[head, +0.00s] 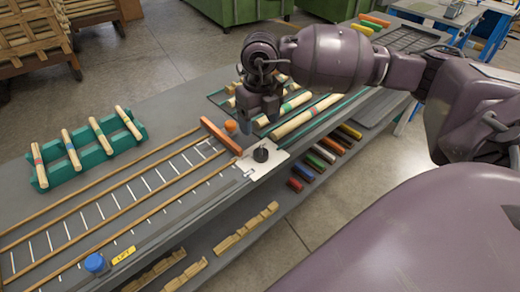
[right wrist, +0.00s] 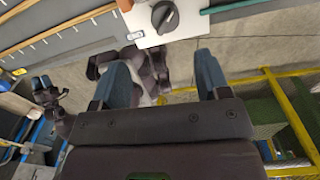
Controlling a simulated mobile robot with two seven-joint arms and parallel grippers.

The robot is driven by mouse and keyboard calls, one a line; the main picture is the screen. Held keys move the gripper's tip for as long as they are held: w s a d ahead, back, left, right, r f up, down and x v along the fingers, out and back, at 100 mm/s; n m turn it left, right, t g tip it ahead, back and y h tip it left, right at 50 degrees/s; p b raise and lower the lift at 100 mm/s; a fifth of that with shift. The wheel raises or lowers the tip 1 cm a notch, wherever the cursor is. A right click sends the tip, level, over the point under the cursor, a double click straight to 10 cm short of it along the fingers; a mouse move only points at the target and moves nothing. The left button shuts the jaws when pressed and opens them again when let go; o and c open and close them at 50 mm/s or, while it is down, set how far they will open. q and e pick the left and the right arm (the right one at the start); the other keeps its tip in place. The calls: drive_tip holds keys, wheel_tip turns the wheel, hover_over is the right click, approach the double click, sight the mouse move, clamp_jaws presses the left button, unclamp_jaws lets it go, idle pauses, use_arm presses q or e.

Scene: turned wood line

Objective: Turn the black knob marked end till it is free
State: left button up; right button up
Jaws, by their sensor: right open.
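In the right wrist view the knob (right wrist: 165,16) shows at the top edge, round with a raised grip bar. I cannot read any mark on it. My right gripper (head: 254,122) is open and empty, just behind and above the knob in the head view. In the right wrist view its two blue fingers (right wrist: 163,78) stand wide apart, and the knob is beyond them, not between them. A dark part at the left there may be my left gripper (right wrist: 47,92); its jaws are unclear.
A blue button (head: 95,263) is at the front left. A green rack (head: 94,158) holds several wooden rods. Coloured blocks (head: 323,153) lie on a lower shelf.

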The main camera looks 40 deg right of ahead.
sight(260, 149)
drive_tip(key=shift+w+d, duration=0.1)
drive_tip(key=shift+d, duration=0.2)
drive_tip(key=shift+f, duration=0.45)
wheel_tip(260, 149, down, 9)
drive_tip(key=shift+r+b, duration=0.1)
drive_tip(key=shift+b, duration=0.7)
drive_tip(key=shift+f, duration=0.45)
drive_tip(key=shift+c, duration=0.4)
drive_tip(key=c, duration=0.8)
drive_tip(key=shift+c, duration=0.2)
